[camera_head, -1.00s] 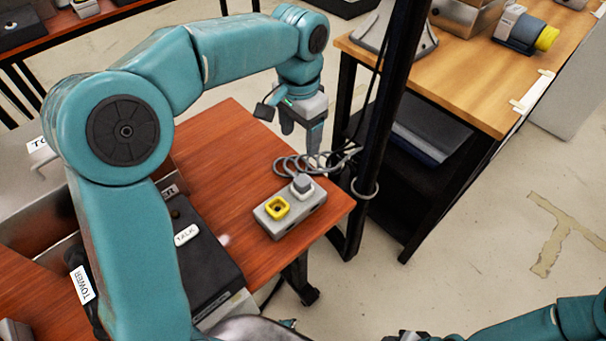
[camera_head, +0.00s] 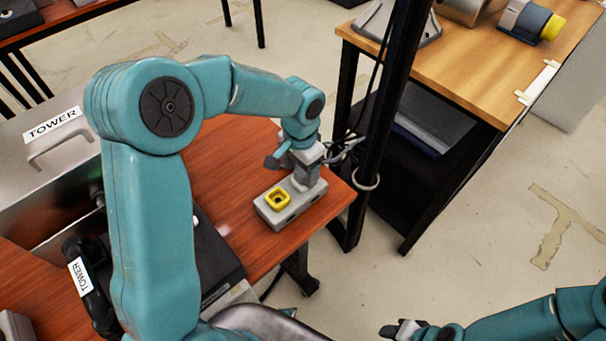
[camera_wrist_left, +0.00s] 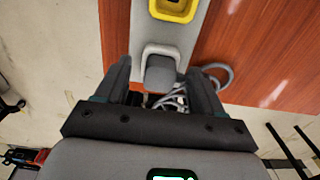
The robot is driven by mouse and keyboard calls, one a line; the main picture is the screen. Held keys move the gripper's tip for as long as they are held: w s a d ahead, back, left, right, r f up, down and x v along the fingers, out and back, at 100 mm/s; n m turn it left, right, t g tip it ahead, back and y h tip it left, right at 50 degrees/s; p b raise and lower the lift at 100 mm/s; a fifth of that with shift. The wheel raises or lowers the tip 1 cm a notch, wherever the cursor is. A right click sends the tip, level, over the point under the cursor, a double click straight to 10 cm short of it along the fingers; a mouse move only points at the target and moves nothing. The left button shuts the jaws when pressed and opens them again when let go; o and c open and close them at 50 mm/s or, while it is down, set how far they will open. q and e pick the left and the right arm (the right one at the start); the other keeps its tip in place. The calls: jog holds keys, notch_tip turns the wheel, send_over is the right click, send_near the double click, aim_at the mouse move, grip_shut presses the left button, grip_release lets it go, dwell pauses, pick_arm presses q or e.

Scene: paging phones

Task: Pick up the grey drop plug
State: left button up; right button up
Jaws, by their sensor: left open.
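The grey drop plug (camera_wrist_left: 160,74) shows in the left wrist view, at a pale square socket frame on the grey box (camera_wrist_left: 176,35). In the head view the box (camera_head: 287,217) lies on the red-brown table, and my left gripper hides most of the plug there. My left gripper (camera_head: 302,182) points down at the box's far end. In the left wrist view its open fingers (camera_wrist_left: 157,72) stand on either side of the plug, with gaps seen between them and it. My right gripper (camera_head: 402,329) is at the bottom edge, too small and dark to read.
A yellow socket (camera_head: 279,197) is at the box's near end. A grey coiled cord (camera_wrist_left: 218,78) runs beside the plug. A black post (camera_head: 385,110) stands just right of the table (camera_head: 230,160). A wooden bench (camera_head: 470,70) is beyond it.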

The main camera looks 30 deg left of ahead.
pick_arm(q)
jog(key=shift+w+f, duration=0.15)
jog(key=shift+f, duration=0.5)
jog(key=shift+r, duration=0.1)
jog(key=c, duration=1.1)
jog(key=shift+c, duration=0.2)
